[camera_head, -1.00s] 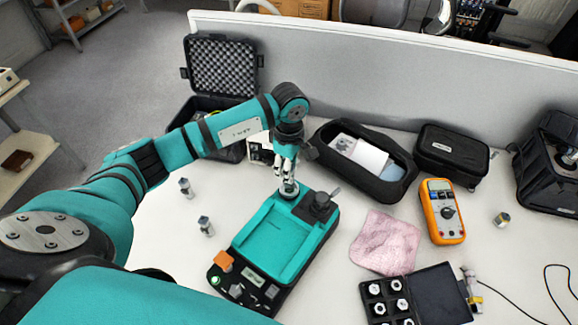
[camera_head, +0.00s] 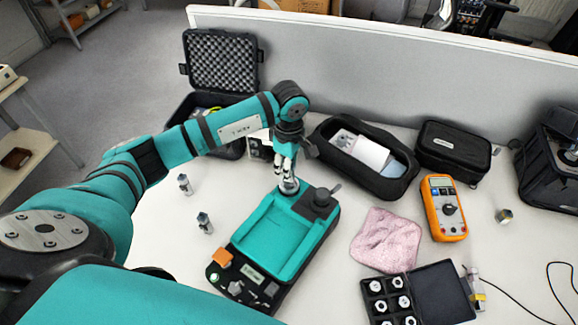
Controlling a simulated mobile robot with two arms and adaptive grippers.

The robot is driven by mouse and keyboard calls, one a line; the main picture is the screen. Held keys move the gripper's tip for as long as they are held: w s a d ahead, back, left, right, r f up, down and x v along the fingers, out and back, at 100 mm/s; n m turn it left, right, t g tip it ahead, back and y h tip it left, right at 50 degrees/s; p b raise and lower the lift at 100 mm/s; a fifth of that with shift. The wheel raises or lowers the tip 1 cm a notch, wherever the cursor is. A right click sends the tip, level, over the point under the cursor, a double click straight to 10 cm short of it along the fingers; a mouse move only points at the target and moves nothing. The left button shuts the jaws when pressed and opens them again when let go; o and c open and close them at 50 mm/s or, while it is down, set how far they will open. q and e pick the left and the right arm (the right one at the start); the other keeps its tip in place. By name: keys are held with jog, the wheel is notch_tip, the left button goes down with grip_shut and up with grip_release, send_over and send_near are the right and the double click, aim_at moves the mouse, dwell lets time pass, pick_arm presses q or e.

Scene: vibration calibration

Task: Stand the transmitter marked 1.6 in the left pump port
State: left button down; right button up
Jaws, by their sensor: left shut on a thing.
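The teal pump (camera_head: 277,245) stands on the table in front of me, with a black lever part at its far right corner. My left gripper (camera_head: 287,178) is over the pump's far left corner, pointing down. It is shut on a small metal transmitter (camera_head: 288,187), whose lower end is at the round port there. The fingers hide part of it, and I cannot tell how deep it sits. Two other metal transmitters stand on the table left of the pump, one farther (camera_head: 185,184) and one nearer (camera_head: 205,223). Their markings are too small to read. My right gripper is not in view.
An open black case (camera_head: 222,65) stands behind my left arm. A black tray (camera_head: 335,166), a black pouch (camera_head: 453,150), an orange multimeter (camera_head: 444,208), a pink cloth (camera_head: 387,240) and a box of fittings (camera_head: 440,292) lie to the right. A grey partition (camera_head: 400,70) runs behind.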

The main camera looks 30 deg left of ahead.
pick_arm(q)
jog(key=c, duration=1)
grip_release()
jog(key=shift+o, duration=0.2)
jog(key=shift+f, duration=0.1)
notch_tip(320, 180, up, 12)
